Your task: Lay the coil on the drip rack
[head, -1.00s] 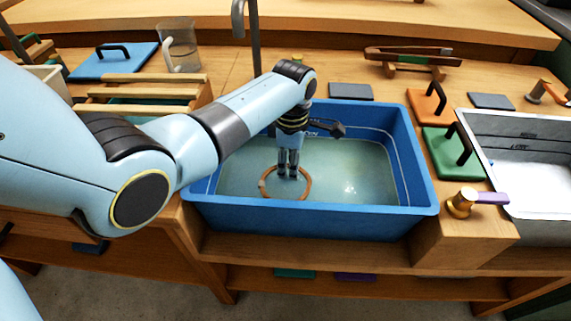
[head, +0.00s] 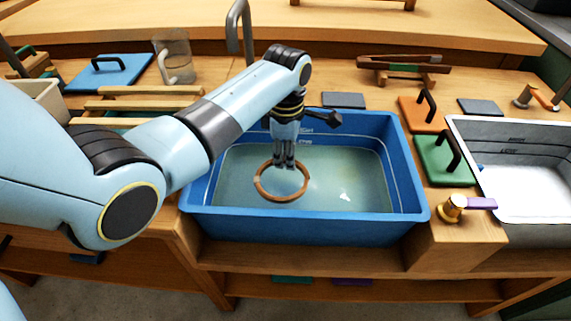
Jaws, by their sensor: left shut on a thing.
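The coil (head: 260,192) is a thin brown ring over the water in the blue basin (head: 300,228). My left gripper (head: 284,163) points down and is shut on the coil's far edge. The coil looks raised at or just above the water; the exact gap is hard to tell. The drip rack seems to be the set of wooden slats (head: 140,105) left of the basin, partly hidden behind my left arm. My right gripper is not in view.
A tap (head: 246,40) stands behind the basin. A glass jug (head: 176,60) and a blue lid (head: 112,72) lie behind the slats. Orange (head: 420,112) and green (head: 440,158) lids, a brass valve (head: 453,207) and a grey basin (head: 520,175) are on the right.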

